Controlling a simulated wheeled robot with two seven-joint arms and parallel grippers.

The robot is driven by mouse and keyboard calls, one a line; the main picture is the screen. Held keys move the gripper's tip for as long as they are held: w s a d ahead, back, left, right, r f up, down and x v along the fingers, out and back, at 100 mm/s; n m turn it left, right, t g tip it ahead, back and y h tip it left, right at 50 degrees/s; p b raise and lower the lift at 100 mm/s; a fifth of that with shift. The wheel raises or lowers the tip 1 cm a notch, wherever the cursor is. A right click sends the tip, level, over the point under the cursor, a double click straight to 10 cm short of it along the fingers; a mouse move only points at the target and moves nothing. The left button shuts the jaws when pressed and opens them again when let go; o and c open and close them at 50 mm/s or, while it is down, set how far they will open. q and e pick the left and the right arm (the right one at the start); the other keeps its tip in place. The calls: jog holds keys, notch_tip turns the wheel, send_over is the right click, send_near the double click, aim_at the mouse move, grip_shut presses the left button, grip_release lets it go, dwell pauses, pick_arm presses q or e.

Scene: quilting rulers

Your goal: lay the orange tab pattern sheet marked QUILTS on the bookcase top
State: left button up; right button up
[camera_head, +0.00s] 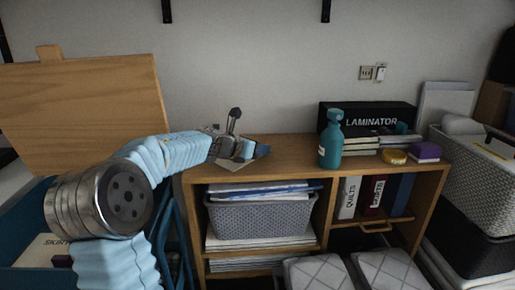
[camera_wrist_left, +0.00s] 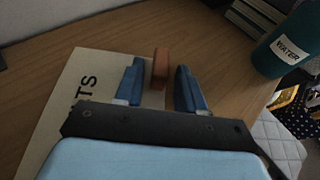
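The cream pattern sheet (camera_wrist_left: 103,70) lies flat on the wooden bookcase top (camera_head: 285,146) near its left end. In the left wrist view only the letters "TS" of its marking show; my gripper covers the rest. Its orange tab (camera_wrist_left: 161,64) stands up between the two blue fingers of my left gripper (camera_wrist_left: 160,82), with a gap on each side. The left gripper is open, low over the sheet. In the head view the left gripper (camera_head: 250,151) hides much of the sheet (camera_head: 233,167). My right gripper is in neither view.
A teal water bottle (camera_head: 331,143) stands on the top, right of the sheet. The top between gripper and bottle is clear.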

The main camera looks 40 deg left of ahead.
pick_arm(q)
jog(key=shift+r, duration=0.1)
jog(key=v, duration=1.2)
